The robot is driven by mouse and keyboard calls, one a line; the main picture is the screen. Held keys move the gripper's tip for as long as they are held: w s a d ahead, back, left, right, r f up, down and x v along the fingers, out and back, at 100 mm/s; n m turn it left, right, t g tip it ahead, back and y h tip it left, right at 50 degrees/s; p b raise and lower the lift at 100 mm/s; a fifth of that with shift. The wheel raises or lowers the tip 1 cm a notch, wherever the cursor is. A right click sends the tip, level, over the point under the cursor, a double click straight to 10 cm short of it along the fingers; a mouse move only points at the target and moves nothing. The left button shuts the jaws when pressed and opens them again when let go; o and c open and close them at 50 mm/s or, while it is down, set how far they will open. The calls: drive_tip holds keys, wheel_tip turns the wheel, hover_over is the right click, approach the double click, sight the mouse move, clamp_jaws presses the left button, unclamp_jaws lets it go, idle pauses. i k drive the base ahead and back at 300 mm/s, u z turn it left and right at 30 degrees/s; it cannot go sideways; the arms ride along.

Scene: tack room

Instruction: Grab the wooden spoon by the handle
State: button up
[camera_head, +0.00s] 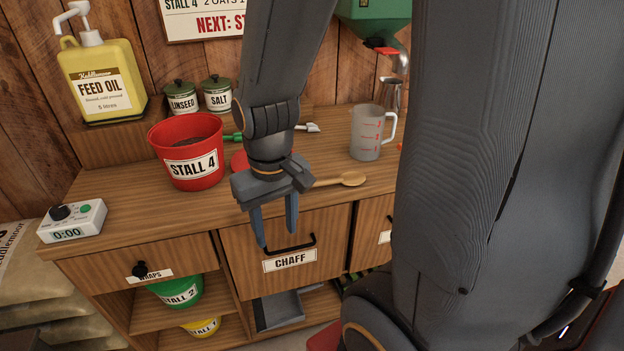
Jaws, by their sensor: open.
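The wooden spoon (351,179) lies on the wooden counter (110,209). Its bowl points right, and part of its handle is hidden behind my gripper. My gripper (276,233) points down, open and empty, with its blue fingers apart. In the picture its fingertips overlap the front of the chaff drawer, to the left of and below the spoon. No contact between the fingers and the spoon shows.
A red Stall 4 bucket (187,150) stands left of my gripper. A measuring jug (368,134) stands behind the spoon. A timer (72,221) sits at the counter's left end. The chaff drawer (289,264) is below. My arm hides the counter's right side.

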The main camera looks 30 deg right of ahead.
sight(348, 178)
drive_tip(key=k, duration=1.3)
drive_tip(key=u, duration=0.75)
drive_tip(key=i, duration=1.25)
drive_tip(key=z, duration=0.7)
drive_tip(key=i, duration=0.6)
drive_tip(key=z, duration=0.65)
